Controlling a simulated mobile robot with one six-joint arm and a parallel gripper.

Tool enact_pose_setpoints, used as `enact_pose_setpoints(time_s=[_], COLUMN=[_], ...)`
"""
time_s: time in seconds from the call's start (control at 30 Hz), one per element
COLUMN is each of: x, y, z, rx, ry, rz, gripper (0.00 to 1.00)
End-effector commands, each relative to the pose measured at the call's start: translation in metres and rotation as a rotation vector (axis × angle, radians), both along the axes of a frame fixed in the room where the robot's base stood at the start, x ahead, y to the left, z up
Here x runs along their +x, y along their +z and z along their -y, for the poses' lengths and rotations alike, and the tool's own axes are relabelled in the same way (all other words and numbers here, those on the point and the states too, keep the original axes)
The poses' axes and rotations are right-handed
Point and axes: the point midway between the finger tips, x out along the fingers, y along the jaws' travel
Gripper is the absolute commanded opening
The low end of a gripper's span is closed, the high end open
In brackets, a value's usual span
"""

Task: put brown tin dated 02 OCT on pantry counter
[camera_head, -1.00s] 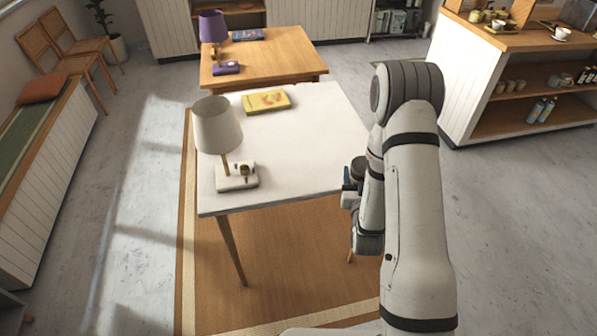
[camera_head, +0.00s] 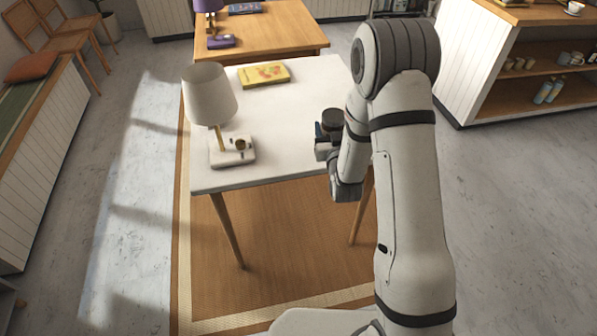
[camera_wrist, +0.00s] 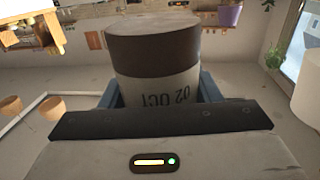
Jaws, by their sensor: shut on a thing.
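The brown tin (camera_wrist: 152,60) fills the middle of the wrist view. It has a dark brown top band and a pale label reading "02 OCT", which appears upside down there. My gripper (camera_wrist: 158,98) is shut on it, with a blue finger on each side. In the head view the tin's dark top (camera_head: 332,118) shows at the end of my arm, by the right edge of the white table. My gripper (camera_head: 326,136) is partly hidden by my own arm. I cannot tell which surface is the pantry counter.
The white table (camera_head: 285,130) holds a lamp (camera_head: 210,98) and a yellow book (camera_head: 263,74). A wooden table (camera_head: 270,40) stands behind it. At right a wooden-topped counter (camera_head: 535,16) has shelves with cups and bottles. Grey floor is open between the white table and that counter.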

Motion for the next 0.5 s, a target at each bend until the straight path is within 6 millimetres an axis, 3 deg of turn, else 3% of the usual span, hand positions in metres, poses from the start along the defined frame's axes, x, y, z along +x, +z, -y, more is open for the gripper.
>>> enact_pose_setpoints(time_s=[0.03,0.2,0.37,0.5], x=[0.009,0.024,0.029,0.029], y=[-0.01,-0.003,0.002,-0.017], z=[-0.021,-0.071,-0.093,-0.097], rx=[0.003,0.005,0.006,0.004], ry=[0.03,0.099,0.128,0.134], rz=[0.011,0.007,0.001,-0.006], gripper=[0.25,0.25,0.25,0.25])
